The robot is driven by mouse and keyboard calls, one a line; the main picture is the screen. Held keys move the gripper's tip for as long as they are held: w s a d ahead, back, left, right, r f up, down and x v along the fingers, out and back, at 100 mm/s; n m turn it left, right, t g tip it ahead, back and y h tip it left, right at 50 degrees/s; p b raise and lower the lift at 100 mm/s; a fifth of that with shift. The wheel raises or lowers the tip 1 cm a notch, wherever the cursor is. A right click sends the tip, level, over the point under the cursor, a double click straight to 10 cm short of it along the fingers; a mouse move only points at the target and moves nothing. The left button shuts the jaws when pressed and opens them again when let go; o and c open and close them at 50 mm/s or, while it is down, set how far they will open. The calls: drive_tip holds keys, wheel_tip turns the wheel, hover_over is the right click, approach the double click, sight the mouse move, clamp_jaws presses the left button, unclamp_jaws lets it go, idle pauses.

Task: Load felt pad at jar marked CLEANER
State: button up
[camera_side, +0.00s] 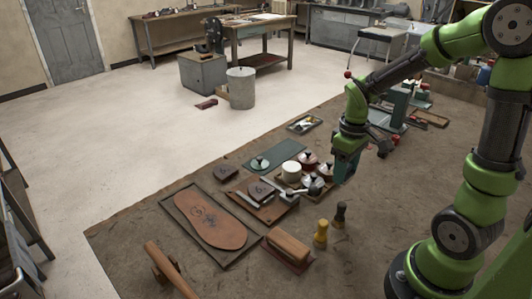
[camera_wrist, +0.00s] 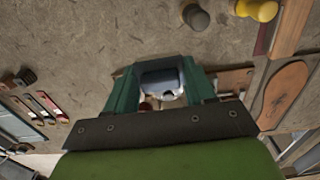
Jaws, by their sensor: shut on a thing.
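My gripper (camera_side: 345,166) points down over the bench, just right of a cluster of small jars. In the wrist view its green fingers (camera_wrist: 158,80) are shut on a dark grey block (camera_wrist: 157,77) with a shiny rounded metal part. I cannot tell whether this is the felt pad. The cluster has a white pot (camera_side: 292,171), a red-lidded jar (camera_side: 308,160) and a grey-topped jar (camera_side: 315,186). No CLEANER marking is legible.
A leather sole (camera_side: 210,220) lies in a tray at the front left. A wooden-handled brush (camera_side: 288,245), a yellow-handled tool (camera_side: 321,232) and a dark-handled tool (camera_side: 340,212) stand in front of the jars. The brown bench top is clear to the right of these tools.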

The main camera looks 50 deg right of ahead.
drive_tip(key=shift+a+f, duration=0.15)
drive_tip(key=shift+f, duration=0.15)
drive_tip(key=shift+n, duration=0.3)
drive_tip(key=w, duration=1)
approach(292, 166)
drive_tip(key=shift+f, duration=2.75)
drive_tip(key=shift+f, duration=0.65)
drive_tip(key=shift+r, duration=0.1)
wheel_tip(292, 166, up, 7)
